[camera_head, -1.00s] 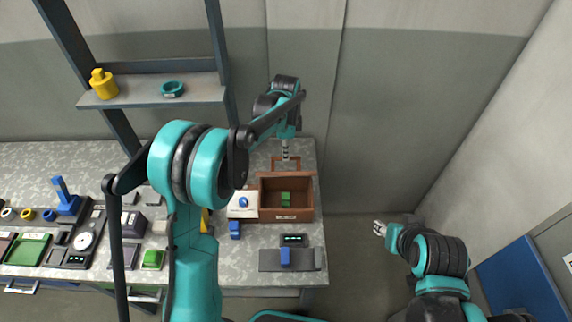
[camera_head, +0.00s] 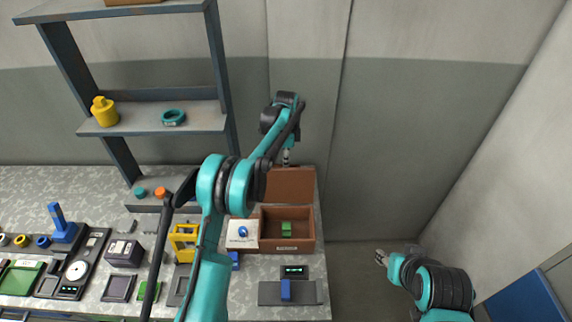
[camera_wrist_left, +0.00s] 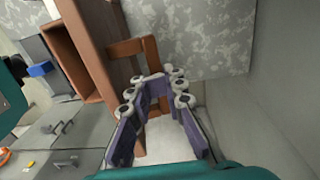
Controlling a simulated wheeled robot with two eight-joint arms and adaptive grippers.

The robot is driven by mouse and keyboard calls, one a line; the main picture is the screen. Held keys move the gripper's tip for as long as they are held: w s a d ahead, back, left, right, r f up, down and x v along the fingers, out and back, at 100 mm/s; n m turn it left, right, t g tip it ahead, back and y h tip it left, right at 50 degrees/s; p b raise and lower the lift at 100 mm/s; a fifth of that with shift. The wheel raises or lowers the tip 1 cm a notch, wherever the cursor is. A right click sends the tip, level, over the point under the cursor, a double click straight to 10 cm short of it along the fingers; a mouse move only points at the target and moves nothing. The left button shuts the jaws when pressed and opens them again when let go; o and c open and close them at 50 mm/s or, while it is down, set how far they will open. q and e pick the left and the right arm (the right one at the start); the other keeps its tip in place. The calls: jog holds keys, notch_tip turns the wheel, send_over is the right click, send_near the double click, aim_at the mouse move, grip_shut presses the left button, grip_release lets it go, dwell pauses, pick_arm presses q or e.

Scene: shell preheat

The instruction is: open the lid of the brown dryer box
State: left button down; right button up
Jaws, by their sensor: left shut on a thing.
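The brown dryer box (camera_head: 304,246) stands near the right end of the bench, its top uncovered and a green block (camera_head: 287,228) inside. Its lid (camera_head: 290,184) stands up along the back edge, broad face showing. My left gripper (camera_head: 286,160) is at the lid's top edge. In the left wrist view, my left gripper (camera_wrist_left: 155,90) is shut on the lid's brown loop handle (camera_wrist_left: 127,47), with a bar of it between the fingers. The lid panel also shows there (camera_wrist_left: 100,30). My right gripper (camera_head: 381,257) hangs right of the bench, empty; its jaws are too small to read.
A white tile with a blue part (camera_head: 242,232) is left of the box. A grey fixture with a blue block (camera_head: 286,291) is in front. A shelf (camera_head: 150,122) stands behind on the left. Walls are close behind and right.

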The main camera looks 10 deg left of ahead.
pick_arm(q)
jog(key=shift+w+f+g, duration=0.3)
jog(key=shift+w+f, duration=0.05)
jog(key=shift+f, duration=0.2)
pick_arm(e)
jog(key=shift+s, duration=0.1)
pick_arm(q)
jog(key=c, duration=1.8)
grip_release()
jog(key=shift+o, duration=1.2)
jog(key=shift+w+a+f, duration=0.1)
jog(key=shift+w+f, duration=0.1)
jog(key=shift+w, duration=0.2)
pick_arm(e)
jog(key=shift+w+f, duration=0.1)
jog(key=shift+w, duration=0.35)
pick_arm(q)
jog(key=shift+r, duration=0.15)
